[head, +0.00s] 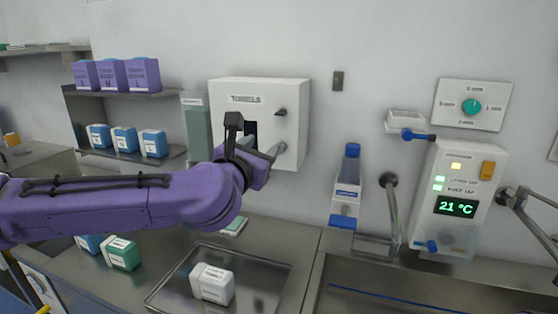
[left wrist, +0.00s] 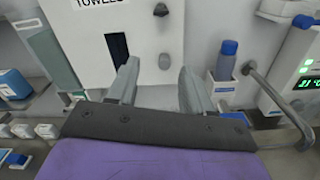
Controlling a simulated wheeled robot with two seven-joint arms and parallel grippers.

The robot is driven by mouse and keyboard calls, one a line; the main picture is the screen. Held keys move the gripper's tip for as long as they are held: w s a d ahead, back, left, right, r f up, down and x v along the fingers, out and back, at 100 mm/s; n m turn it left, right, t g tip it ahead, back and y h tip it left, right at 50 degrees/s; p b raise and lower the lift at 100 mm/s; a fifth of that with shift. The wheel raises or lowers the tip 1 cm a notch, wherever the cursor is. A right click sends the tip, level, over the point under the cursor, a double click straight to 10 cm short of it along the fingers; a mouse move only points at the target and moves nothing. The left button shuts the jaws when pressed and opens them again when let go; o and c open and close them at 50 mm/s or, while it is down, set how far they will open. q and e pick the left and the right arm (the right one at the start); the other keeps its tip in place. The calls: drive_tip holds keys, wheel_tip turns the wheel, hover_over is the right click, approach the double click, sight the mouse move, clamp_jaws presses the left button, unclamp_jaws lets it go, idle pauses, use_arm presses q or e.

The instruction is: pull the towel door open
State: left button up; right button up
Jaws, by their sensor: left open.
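The white towel dispenser (head: 262,90) is on the wall, labelled TOWELS, with a dark slot in its front; I see no gap at its door. It also shows in the left wrist view (left wrist: 90,48). A dark knob (head: 281,112) sits at its upper right, also in the left wrist view (left wrist: 160,10). Contact with the knob cannot be told. My right gripper is out of view.
A blue-capped bottle (head: 348,170) in a wall holder and a bent tap (head: 392,210) stand to the right. A control panel (head: 462,195) reads 21 °C. Shelves with purple boxes (head: 142,74) are at left. A metal tray (head: 265,283) holds a white container (head: 213,284).

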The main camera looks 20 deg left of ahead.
use_arm(q)
wheel_tip(320, 180, down, 4)
drive_tip(key=f+b, duration=0.1)
drive_tip(key=b, duration=0.2)
drive_tip(key=w+p, duration=0.3)
drive_tip(key=w, duration=0.7)
drive_tip(key=shift+w+d+r, duration=0.3)
drive_tip(key=shift+w, duration=0.05)
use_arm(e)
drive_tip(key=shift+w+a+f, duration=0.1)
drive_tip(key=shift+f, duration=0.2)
